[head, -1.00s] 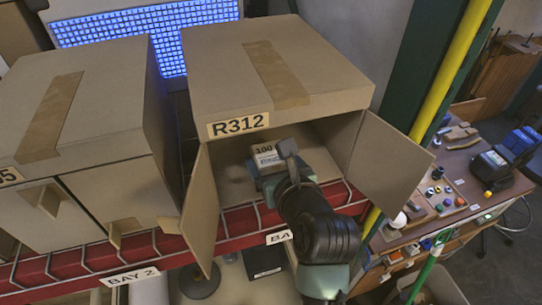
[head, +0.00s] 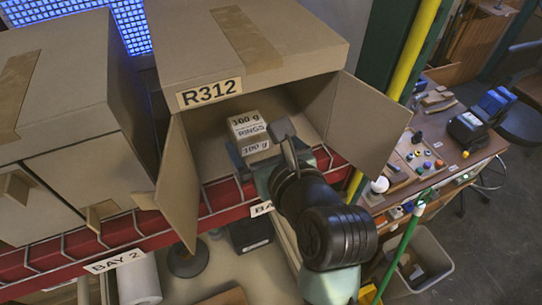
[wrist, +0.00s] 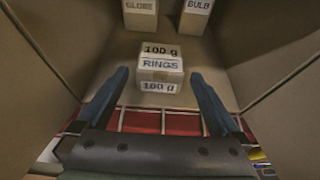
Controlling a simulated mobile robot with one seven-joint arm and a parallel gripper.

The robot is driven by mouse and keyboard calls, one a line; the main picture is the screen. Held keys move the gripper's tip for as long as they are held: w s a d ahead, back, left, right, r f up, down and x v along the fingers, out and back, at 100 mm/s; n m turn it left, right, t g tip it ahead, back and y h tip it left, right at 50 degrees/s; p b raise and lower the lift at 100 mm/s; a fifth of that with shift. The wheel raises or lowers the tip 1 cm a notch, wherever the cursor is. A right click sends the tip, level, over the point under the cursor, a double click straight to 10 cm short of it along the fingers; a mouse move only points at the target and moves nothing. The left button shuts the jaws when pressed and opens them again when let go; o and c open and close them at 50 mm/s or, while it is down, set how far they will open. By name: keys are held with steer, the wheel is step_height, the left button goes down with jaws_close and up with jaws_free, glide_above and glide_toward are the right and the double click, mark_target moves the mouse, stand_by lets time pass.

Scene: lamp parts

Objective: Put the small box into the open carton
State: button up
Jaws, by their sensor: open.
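The small box (head: 249,132), labelled RINGS and 100 g, sits upright just inside the open carton (head: 240,45) marked R312. In the wrist view the small box (wrist: 160,68) stands on the carton floor. My gripper (head: 262,152) is open at the carton mouth. In the wrist view my gripper (wrist: 160,82) has one finger on each side of the box's near part, with a clear gap on both sides. The lower near part of the box is partly hidden by my gripper in the head view.
Boxes labelled GLOBE (wrist: 140,14) and BULB (wrist: 195,14) stand deeper in the carton. Its flaps (head: 176,185) and (head: 370,128) stand open on both sides. A closed carton (head: 55,110) is at left. A red shelf beam (head: 60,262) runs below.

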steer(key=v, duration=0.6)
steer(key=shift+b, duration=0.3)
